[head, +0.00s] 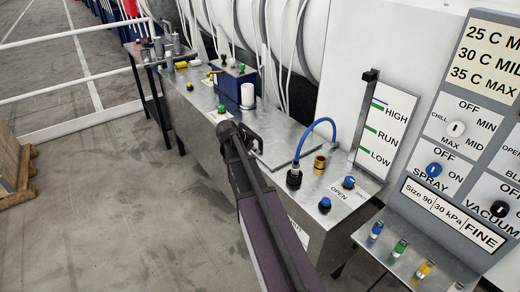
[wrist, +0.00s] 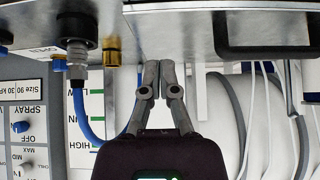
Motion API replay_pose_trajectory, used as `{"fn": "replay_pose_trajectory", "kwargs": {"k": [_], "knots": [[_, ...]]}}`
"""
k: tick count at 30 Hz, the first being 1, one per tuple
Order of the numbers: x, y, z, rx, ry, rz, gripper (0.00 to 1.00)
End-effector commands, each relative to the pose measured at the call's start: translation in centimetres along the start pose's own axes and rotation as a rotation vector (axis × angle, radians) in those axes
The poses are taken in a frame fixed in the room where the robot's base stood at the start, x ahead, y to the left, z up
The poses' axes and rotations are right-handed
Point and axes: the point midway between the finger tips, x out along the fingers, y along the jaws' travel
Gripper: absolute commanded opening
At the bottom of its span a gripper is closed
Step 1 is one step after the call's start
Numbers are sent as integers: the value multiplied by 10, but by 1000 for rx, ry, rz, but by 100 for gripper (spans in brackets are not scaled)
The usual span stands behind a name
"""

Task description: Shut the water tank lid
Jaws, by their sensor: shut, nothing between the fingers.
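The water tank (head: 205,118) is a long grey metal box running along the wall. Its lid (head: 285,142) is a flat metal plate on the tank's top beside my gripper, and looks level or nearly so. I cannot tell whether it is fully down. A black handle (wrist: 265,50) shows on the lid in the wrist view, right of the fingers. My gripper (head: 246,134) is shut and empty by the lid's near-left side. In the wrist view the shut fingertips (wrist: 160,65) are close to the metal edge; contact is unclear. My arm hides part of the tank.
Right of the lid stand a black fitting with a blue hose (head: 320,122), a brass fitting (head: 320,162) and blue knobs (head: 348,182). A level gauge (head: 385,125) and control panel (head: 455,150) rise farther right. White hoses hang behind.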

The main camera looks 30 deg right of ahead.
Motion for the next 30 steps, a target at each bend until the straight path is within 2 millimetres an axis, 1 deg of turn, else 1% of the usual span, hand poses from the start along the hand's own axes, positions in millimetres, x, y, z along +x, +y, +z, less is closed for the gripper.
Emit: {"fn": "replay_pose_trajectory", "kwargs": {"k": [1,3,9,12,18,30], "knots": [[-10,0,-2,-2,0,-1,0],[-18,0,-1,-2,0,0,0],[-36,0,1,-1,0,0,0],[-42,0,2,-1,0,0,0],[-47,0,4,0,0,1,0],[-47,0,4,0,0,1,0]]}}
